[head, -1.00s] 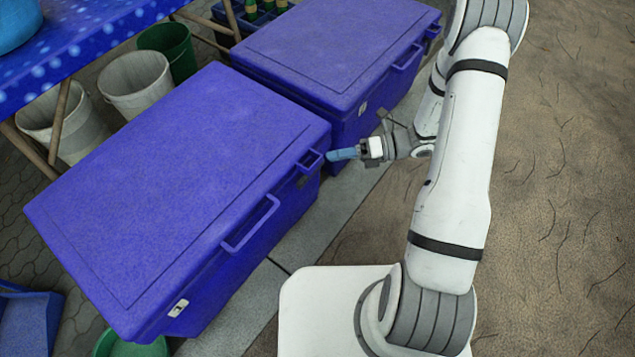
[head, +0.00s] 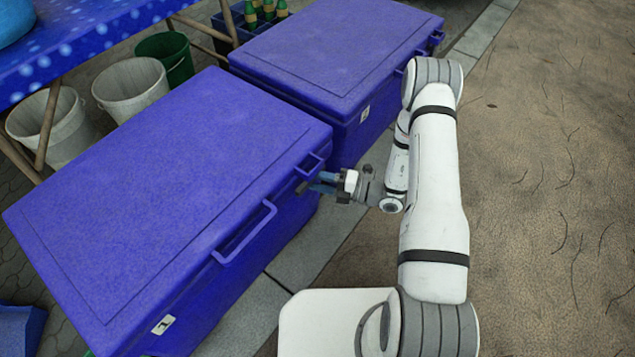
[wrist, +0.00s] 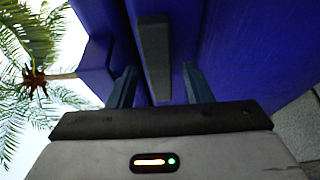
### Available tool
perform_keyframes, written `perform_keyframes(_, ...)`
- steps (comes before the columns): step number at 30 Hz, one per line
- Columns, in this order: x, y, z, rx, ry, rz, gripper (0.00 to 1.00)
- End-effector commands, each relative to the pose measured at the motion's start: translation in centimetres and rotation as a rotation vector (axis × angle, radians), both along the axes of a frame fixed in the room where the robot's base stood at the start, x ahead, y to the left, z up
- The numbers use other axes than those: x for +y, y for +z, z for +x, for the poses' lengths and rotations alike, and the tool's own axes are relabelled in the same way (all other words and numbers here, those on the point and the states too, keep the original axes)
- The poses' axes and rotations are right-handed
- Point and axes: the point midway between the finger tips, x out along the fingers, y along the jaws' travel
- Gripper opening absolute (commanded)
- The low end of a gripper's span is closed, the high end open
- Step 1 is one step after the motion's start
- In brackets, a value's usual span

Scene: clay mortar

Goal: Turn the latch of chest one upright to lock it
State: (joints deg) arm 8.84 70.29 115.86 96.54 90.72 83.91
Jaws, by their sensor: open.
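Chest one (head: 170,180) is the nearer blue chest, lid shut, with a "1" label (head: 163,324) on its front. Its latch (wrist: 154,58) is a dark grey bar in the wrist view, its long side running up and down in that picture. In the wrist view my gripper (wrist: 160,86) is open, with one blue-grey finger on each side of the latch and a visible gap to each.
A handle (head: 245,234) juts out from chest one's front near my gripper. A second blue chest (head: 340,50) stands just beyond. Buckets (head: 130,82) and a blue-covered table (head: 90,35) are behind. The ground (head: 540,200) at right is clear.

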Motion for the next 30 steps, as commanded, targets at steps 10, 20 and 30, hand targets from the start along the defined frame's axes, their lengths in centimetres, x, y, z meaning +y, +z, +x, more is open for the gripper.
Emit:
perform_keyframes(10, 0.87, 0.05, 0.24, 0.0, -0.001, 0.0, 0.45)
perform_keyframes(20, 0.83, 0.04, 0.23, 0.0, 0.0, 0.0, 0.23)
perform_keyframes(30, 0.54, 0.03, 0.23, -0.001, -0.001, -0.001, 0.01)
